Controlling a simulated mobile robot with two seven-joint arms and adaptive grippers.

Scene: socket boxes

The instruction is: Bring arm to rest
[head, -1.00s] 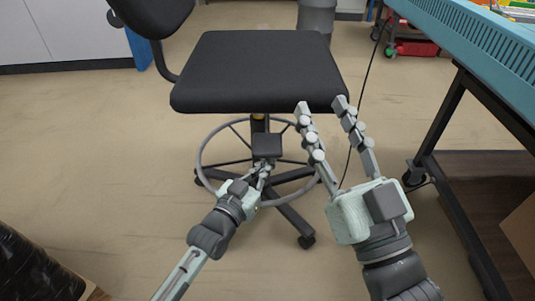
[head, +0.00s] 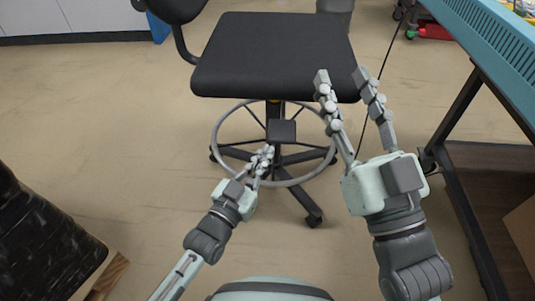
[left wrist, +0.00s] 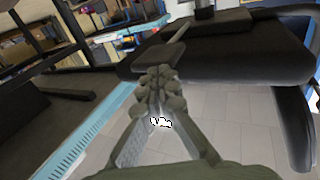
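My left gripper (head: 264,157) reaches in from the lower left in the head view, with its fingers drawn together in front of the chair base. In the left wrist view the left gripper (left wrist: 160,82) shows its fingertips meeting, with no object seen held. My right gripper (head: 342,75) is at the right in the head view, its two long fingers spread apart and empty. Its fingertips overlap the front right of the black chair seat (head: 270,55) in the picture; I cannot tell whether they touch.
The chair's grey foot ring (head: 222,128) and wheeled base stand behind my left gripper. A blue-edged table (head: 490,45) with dark legs is at right. A black wrapped stack (head: 45,245) on wood is at lower left. The floor (head: 100,125) at left is open.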

